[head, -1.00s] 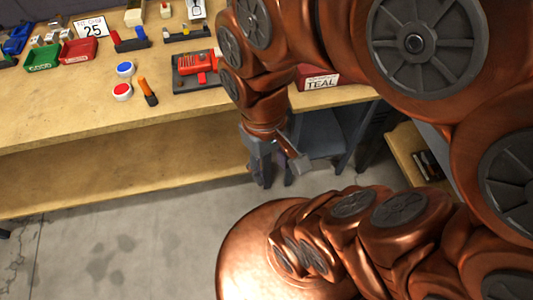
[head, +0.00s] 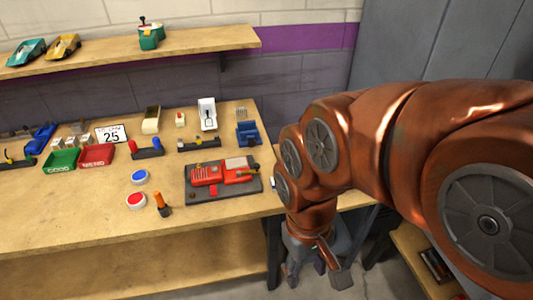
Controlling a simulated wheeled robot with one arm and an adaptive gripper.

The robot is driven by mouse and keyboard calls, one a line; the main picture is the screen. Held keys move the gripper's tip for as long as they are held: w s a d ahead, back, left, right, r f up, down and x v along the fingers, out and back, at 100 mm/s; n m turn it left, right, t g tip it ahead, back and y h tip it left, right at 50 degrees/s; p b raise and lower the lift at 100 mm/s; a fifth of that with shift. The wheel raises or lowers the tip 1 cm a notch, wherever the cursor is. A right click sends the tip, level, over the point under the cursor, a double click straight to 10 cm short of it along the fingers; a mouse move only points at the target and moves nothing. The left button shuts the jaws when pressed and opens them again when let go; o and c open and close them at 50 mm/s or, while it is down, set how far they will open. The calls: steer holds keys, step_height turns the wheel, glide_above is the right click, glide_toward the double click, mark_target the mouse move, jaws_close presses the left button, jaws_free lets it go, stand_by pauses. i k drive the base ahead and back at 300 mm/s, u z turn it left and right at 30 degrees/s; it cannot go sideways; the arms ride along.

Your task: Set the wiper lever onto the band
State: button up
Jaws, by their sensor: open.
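A red hand-controller-like unit (head: 205,173) lies on a dark board (head: 203,199) near the right end of the bench. A second red part (head: 240,168) adjoins its right side. The wiper lever and the band are too small to tell apart in this view. My gripper (head: 318,272) hangs down in front of the bench's front edge, right of the dark board and below the bench top. It is open and touches none of the bench items. My arm hides the right end of the bench.
Blue (head: 139,177) and red (head: 135,200) buttons and an orange-handled tool (head: 161,204) are left of the board. Green (head: 61,160) and red (head: 95,155) bins stand further left. A shelf (head: 150,47) is above. The bench's front strip is clear.

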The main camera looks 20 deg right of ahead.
mark_target(257, 165)
steer(key=u, duration=0.4)
steer(key=k, duration=1.25)
steer(key=u, duration=1.05)
steer(key=i, duration=1.35)
steer(key=z, duration=0.75)
steer(key=i, duration=0.35)
steer(key=z, duration=0.4)
